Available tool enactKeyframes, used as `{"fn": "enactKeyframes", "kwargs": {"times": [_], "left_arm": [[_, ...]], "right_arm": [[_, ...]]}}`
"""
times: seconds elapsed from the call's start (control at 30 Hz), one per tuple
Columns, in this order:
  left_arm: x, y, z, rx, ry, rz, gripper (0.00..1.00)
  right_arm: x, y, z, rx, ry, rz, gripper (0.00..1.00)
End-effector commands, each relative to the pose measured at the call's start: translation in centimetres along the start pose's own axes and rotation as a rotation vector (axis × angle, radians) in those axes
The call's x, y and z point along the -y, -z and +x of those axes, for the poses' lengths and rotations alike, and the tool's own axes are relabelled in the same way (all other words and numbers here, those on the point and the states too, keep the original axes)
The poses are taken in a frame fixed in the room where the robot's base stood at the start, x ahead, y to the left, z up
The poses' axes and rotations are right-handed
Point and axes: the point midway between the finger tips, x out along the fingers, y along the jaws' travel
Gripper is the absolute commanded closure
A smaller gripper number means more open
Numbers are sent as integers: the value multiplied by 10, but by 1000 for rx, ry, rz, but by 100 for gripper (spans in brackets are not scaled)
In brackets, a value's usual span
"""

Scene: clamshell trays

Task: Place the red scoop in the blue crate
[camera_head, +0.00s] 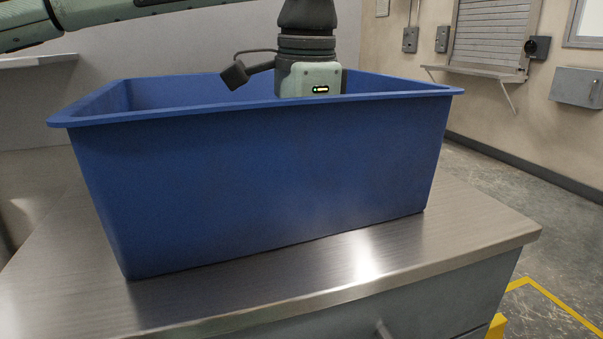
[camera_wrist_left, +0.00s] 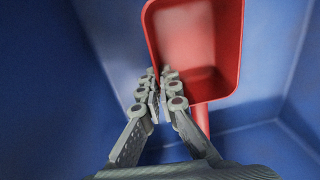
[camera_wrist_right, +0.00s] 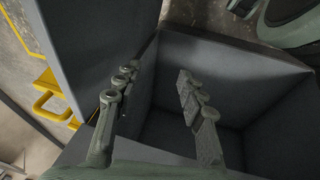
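The blue crate (camera_head: 250,185) stands upright on a metal-topped counter in the head view. My left arm reaches over it, and the left gripper's fingers are hidden behind its front wall. In the left wrist view, the left gripper (camera_wrist_left: 162,75) is inside the crate. Its fingers are nearly together at the left side wall of the red scoop (camera_wrist_left: 195,40), one on each side of that wall, and look shut on it. The scoop's handle (camera_wrist_left: 203,118) runs down behind the right finger. Whether the scoop touches the crate floor is unclear. My right gripper (camera_wrist_right: 155,82) is open and empty.
The metal counter top (camera_head: 365,255) is bare in front of the crate. In the right wrist view, the right gripper is over an open grey box-like compartment (camera_wrist_right: 235,65), which looks empty. A yellow handle-like part (camera_wrist_right: 50,95) is at its left.

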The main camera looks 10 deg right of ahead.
Motion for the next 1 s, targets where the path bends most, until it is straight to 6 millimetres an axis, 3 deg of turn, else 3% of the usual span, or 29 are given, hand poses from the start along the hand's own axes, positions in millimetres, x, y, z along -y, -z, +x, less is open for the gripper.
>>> {"fn": "enactKeyframes", "kwargs": {"times": [0.03,0.2,0.57,0.73,0.83,1.0], "left_arm": [[0,0,0,-1,0,0,95],[0,0,0,0,0,0,74],[1,0,-2,-1,3,-2,74],[0,1,-30,-3,1,-1,74],[0,1,-52,-4,0,-1,74],[0,1,-88,-2,1,0,74]], "right_arm": [[0,-2,4,4,1,-1,60],[1,-4,8,13,1,-1,60],[0,2,7,1,-1,0,60],[0,8,-3,-17,1,1,60],[4,0,17,12,11,-1,60],[7,0,30,16,19,-1,60]]}}
